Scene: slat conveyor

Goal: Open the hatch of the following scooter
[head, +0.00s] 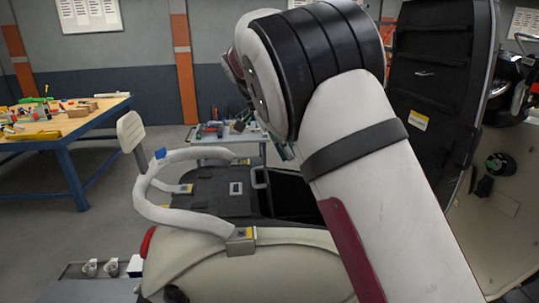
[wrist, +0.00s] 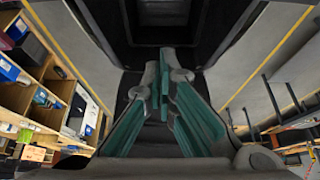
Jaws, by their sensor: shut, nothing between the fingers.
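The cream scooter (head: 250,275) stands in front of me, its rear to the left. Its hatch, seen as a black ribbed panel (head: 430,90) with a pale edge, stands upright on the right. The dark storage opening (head: 292,195) is uncovered; my arm hides part of it. In the wrist view a dark recess (wrist: 180,22) lies beyond my gripper. My gripper (wrist: 162,85) has its teal fingers together, with nothing held, over the dark area before the recess. In the head view my arm mostly hides it. I cannot tell whether it touches the scooter.
A white tubular rail (head: 150,190) and small backrest (head: 131,131) rise at the scooter's rear. A small tool table (head: 215,143) stands behind it. A blue-legged workbench (head: 60,135) with parts is on the left. Grey floor between them is free.

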